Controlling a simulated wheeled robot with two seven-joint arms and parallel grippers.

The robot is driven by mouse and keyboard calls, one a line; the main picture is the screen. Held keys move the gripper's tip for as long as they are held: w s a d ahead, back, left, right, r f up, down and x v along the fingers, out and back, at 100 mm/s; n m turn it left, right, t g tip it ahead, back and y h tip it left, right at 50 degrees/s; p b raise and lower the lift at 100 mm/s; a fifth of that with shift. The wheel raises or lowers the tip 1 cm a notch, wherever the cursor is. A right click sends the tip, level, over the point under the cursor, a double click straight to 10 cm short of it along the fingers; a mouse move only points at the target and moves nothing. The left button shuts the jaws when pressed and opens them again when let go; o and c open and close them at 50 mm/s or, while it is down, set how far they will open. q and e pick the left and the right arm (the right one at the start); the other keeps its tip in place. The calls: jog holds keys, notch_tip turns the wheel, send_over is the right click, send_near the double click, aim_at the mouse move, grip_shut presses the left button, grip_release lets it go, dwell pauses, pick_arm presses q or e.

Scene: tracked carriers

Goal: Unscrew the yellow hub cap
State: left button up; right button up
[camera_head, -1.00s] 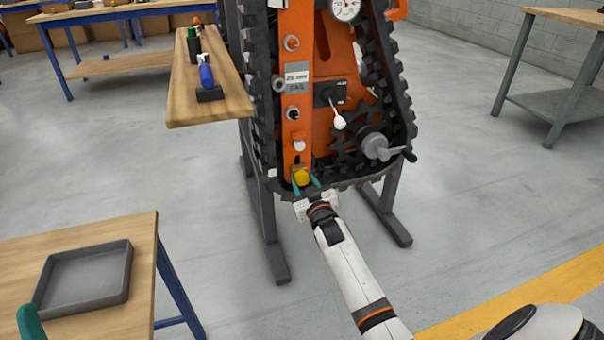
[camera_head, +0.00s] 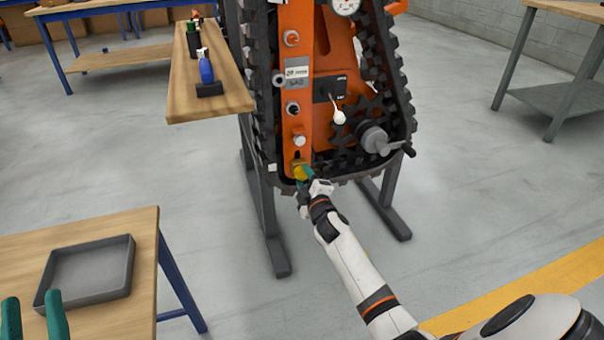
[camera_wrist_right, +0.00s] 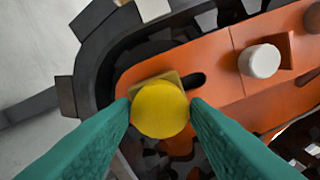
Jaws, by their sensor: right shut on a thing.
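The yellow hub cap (camera_wrist_right: 160,109) sits at the lower end of the orange carrier plate (camera_wrist_right: 215,75), over a brass-coloured square base (camera_wrist_right: 158,80). It also shows in the head view (camera_head: 300,172), partly hidden by my right gripper. My right gripper (camera_head: 304,180) has its green fingers on either side of the cap and is shut on it. The wrist view is rolled relative to the plate. My left gripper (camera_head: 33,318) is at the lower left of the head view, its two green fingers apart with nothing between them.
A grey tray (camera_head: 85,297) lies on the wooden table (camera_head: 145,235) at lower left. A wooden shelf (camera_head: 180,98) beside the track holds a blue-handled tool (camera_head: 206,68). A crank (camera_head: 385,148) and a white-knobbed lever (camera_head: 338,117) project from the carrier. Black track surrounds the plate.

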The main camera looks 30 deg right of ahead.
jog(key=n, duration=0.2)
jog(key=shift+n, duration=0.3)
jog(key=n, duration=0.2)
jog(key=shift+n, duration=2.6)
jog(key=o, duration=0.7)
pick_arm(q)
jog(key=shift+s+r, duration=0.1)
jog(key=shift+r, duration=0.05)
